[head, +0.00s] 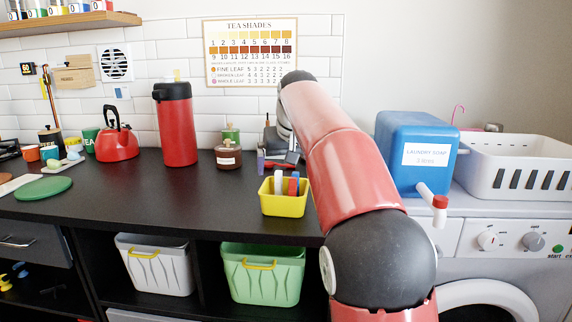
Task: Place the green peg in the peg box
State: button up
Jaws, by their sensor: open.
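The yellow peg box (284,207) stands on the dark counter near its front edge, left of my arm. I cannot make out a green peg for certain. My arm reaches up and over, and my gripper (281,163) shows in part behind the box, low over the counter. It is open; its fingertips are small and partly hidden, and I see nothing held between them.
A small purple item (261,162) stands left of my gripper. A brown jar (228,158), a green canister (231,133), a red flask (177,125) and a red kettle (117,142) stand further left. A blue laundry soap box (400,145) is at right.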

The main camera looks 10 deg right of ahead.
jog(key=v, duration=1.1)
jog(key=s+d+f, duration=0.1)
jog(key=s+f, duration=0.1)
jog(key=s, duration=0.5)
jog(key=s+a+f, duration=0.1)
jog(key=s+f, duration=2.3)
jog(key=f, duration=0.2)
